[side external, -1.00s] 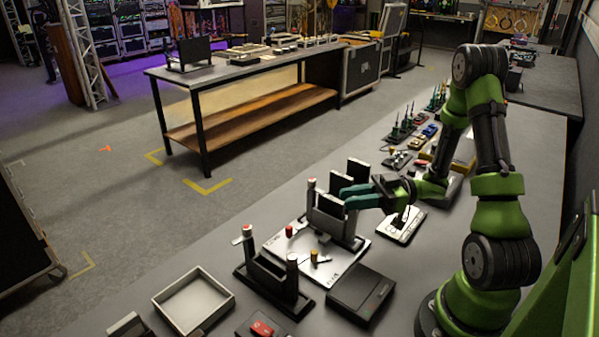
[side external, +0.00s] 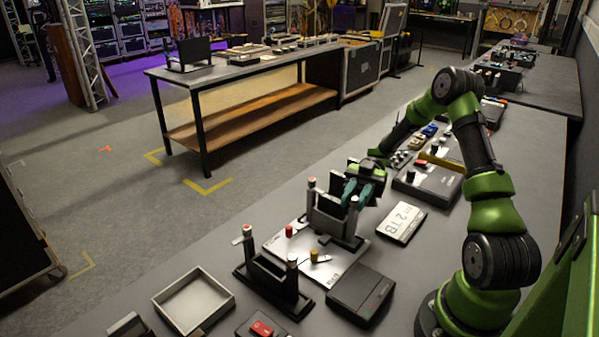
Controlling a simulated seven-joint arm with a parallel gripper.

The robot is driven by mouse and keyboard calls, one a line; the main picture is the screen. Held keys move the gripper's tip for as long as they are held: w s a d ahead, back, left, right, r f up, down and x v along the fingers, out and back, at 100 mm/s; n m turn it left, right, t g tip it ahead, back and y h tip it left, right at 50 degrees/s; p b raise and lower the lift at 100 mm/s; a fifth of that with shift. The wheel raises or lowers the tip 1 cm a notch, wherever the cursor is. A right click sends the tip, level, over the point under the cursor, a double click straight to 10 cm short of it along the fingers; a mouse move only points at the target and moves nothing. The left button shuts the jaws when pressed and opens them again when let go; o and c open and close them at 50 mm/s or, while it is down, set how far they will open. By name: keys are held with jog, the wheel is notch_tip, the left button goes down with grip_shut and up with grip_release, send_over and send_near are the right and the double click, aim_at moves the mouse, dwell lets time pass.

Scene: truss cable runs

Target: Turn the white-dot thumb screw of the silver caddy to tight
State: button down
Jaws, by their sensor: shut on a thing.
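The silver caddy (side external: 328,221) stands upright on a light plate (side external: 285,247) at the middle of the bench. My gripper (side external: 354,199) points down at the caddy's right end. Dark upright slabs behind the caddy are partly covered by my gripper.
A black box (side external: 360,294), a 2TB-labelled box (side external: 402,222) and an empty tray (side external: 193,300) lie nearby.

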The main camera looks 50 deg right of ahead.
jog(key=shift+n+g+h, duration=0.6)
jog(key=shift+n+g, duration=0.5)
jog(key=shift+g, duration=0.6)
jog(key=c, duration=1)
grip_release()
jog(key=shift+c, duration=0.2)
jog(key=shift+d, duration=0.1)
